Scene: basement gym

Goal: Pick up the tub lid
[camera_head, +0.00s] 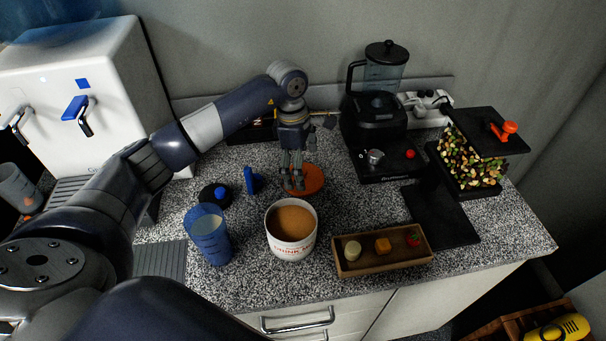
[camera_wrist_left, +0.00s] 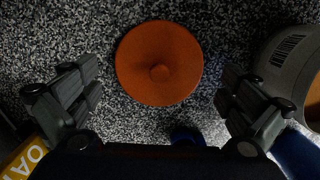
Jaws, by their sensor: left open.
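An orange round lid (camera_head: 312,179) with a small raised knob lies flat on the speckled counter, behind the tub. In the left wrist view the whole lid (camera_wrist_left: 150,78) shows between and just beyond my spread fingers. My left gripper (camera_head: 293,184) points down over the lid, open and empty, with its fingers partly covering it in the head view. The gap between the fingertips (camera_wrist_left: 158,84) is wider than the lid. A white tub (camera_head: 291,250) with brown contents stands open in front; its side also shows in the wrist view (camera_wrist_left: 287,62). My right gripper is not seen.
A blue cup (camera_head: 209,238) and a black disc with a blue knob (camera_head: 221,192) stand left of the tub. A small blue item (camera_head: 251,181) stands close beside the lid. A wooden tray (camera_head: 381,266), a blender (camera_head: 378,130) and a nut container (camera_head: 470,170) are to the right.

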